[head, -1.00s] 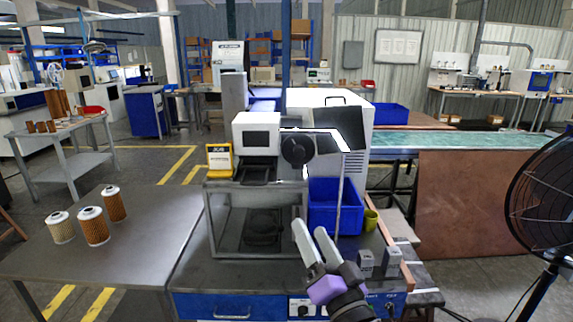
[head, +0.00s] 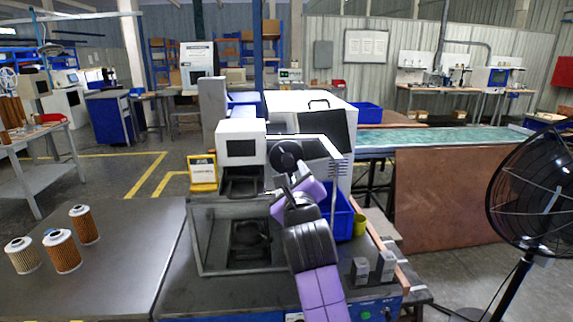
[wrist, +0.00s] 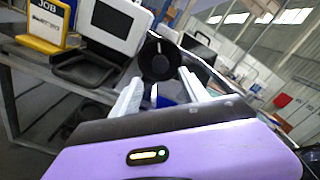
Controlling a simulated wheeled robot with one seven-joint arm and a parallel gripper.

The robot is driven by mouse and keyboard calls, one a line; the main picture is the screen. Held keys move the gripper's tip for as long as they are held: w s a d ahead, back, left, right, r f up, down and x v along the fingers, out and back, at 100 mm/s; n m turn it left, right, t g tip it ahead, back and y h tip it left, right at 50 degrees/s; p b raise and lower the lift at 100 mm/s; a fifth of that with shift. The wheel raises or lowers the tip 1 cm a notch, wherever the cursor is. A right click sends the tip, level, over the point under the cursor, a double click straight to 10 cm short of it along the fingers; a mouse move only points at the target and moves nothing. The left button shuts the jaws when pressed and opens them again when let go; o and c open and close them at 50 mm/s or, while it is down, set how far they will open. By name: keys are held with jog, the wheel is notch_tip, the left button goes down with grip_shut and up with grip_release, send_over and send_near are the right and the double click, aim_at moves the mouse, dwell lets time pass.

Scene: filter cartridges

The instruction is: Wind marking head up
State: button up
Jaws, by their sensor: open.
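The marking head is a white box with a dark screen (head: 241,145), above a glass-walled enclosure on the bench. A black round handwheel (head: 286,156) is on its right side; in the wrist view the handwheel (wrist: 158,60) shows a white mark near its top. My gripper (head: 284,184) is just below and in front of the handwheel in the head view. In the wrist view my gripper (wrist: 161,84) has its two pale fingers apart, pointing toward the wheel with nothing between them. Contact with the wheel is not visible. The arm hides part of the enclosure's right side.
A yellow JOB sign (head: 203,172) stands left of the head. A blue bin (head: 341,218) and yellow cup (head: 359,225) are at the right. Filter cartridges (head: 62,251) stand on the left table. Two grey blocks (head: 361,270) sit at the front right.

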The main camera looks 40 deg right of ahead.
aim_at(288, 163)
jog(key=p+x, duration=0.1)
jog(key=x, duration=0.5)
jog(key=shift+d+r+p, duration=0.1)
jog(key=shift+p, duration=0.3)
jog(key=shift+x, duration=0.85)
grip_shut()
